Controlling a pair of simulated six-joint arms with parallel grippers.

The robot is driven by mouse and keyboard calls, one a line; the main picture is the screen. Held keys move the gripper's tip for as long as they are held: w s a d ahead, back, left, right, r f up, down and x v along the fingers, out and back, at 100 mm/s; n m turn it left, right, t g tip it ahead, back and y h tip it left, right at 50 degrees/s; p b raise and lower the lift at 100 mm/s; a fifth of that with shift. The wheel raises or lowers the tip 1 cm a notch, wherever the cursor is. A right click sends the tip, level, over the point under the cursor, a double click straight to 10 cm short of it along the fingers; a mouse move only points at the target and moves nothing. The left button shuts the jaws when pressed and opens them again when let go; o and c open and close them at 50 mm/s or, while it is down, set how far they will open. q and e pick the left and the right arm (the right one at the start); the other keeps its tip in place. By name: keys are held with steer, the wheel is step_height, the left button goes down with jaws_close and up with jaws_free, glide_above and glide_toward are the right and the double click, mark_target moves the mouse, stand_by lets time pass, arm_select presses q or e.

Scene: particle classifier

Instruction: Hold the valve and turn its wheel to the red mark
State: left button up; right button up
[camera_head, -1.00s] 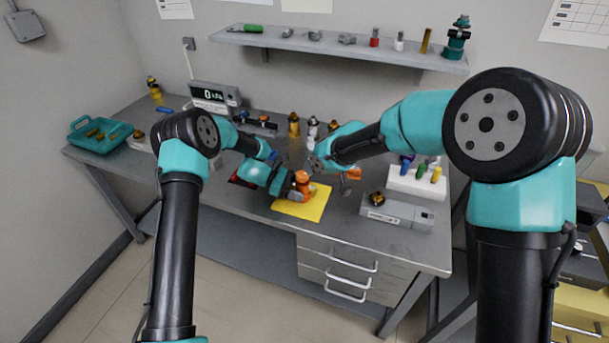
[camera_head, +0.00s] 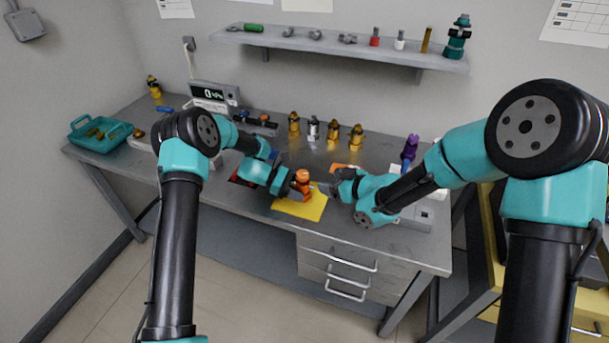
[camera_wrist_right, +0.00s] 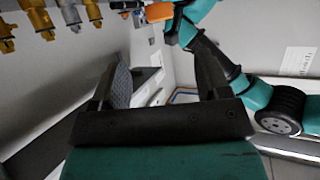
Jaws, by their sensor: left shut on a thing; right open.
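The orange valve (camera_head: 303,177) stands upright over the yellow mat (camera_head: 312,208) in the head view. My left gripper (camera_head: 299,187) is shut on it from the left. My right gripper (camera_head: 328,188) is open and empty, just right of the valve and pointing toward it. Its two spread jaws (camera_wrist_right: 165,78) show in the right wrist view with nothing between them. An orange block-like part (camera_wrist_right: 158,12) shows at the top of that view beside a teal arm; I cannot tell whether it is the valve. The wheel's red mark cannot be made out.
Brass and silver fittings (camera_head: 313,128) stand behind the valve. A gauge display (camera_head: 214,95) reads 0 at the back left. A teal tray (camera_head: 99,146) is at the far left. A shelf (camera_head: 340,48) hangs above. My right arm covers much of the bench's right side.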

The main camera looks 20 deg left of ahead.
mark_target(305, 175)
steer(key=x, duration=1.2)
steer(key=shift+c, duration=0.4)
steer(key=c, duration=0.9)
steer(key=shift+o, duration=0.2)
steer(key=shift+a+m+t+h, duration=0.15)
steer(key=shift+m+t+h, duration=0.75)
steer(key=shift+m+t, duration=0.4)
steer(key=shift+s, duration=0.1)
steer(key=o, duration=0.9)
